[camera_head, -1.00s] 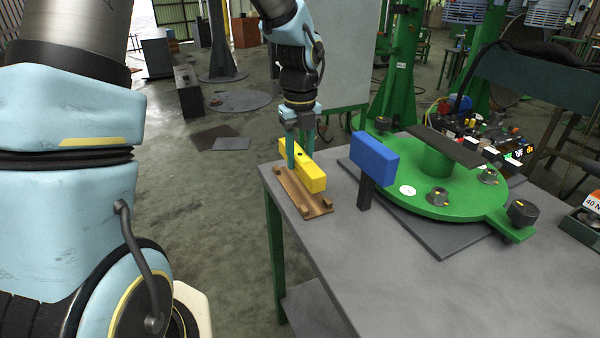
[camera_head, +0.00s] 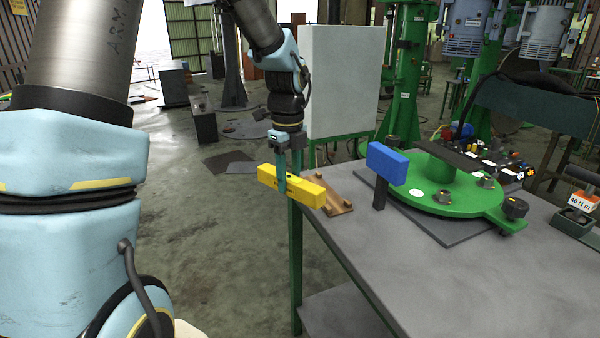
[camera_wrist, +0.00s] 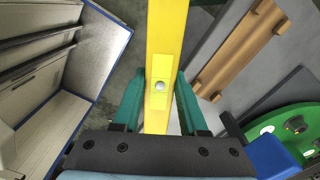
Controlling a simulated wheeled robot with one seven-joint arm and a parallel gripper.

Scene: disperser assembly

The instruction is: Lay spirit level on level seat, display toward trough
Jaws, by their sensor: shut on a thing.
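The yellow spirit level (camera_head: 296,186) is held by my gripper (camera_head: 281,184), off the table's left edge and above the floor. In the wrist view, the level (camera_wrist: 166,60) runs between the teal fingers of my gripper (camera_wrist: 158,100), with a round vial on its upper face. The brown wooden rest (camera_head: 335,192) lies empty on the table corner, right of the level. It also shows in the wrist view (camera_wrist: 237,48). The green round plate (camera_head: 440,195) has a dark bar-like piece (camera_head: 452,156) raised above it. I cannot make out which piece is the level seat, nor the display.
A blue block on a dark post (camera_head: 388,163) stands between the wooden rest and the green plate. Several dark knobs stand on the plate. A tool marked 40 N m (camera_head: 582,203) lies at the right. The table's front (camera_head: 440,285) is clear.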

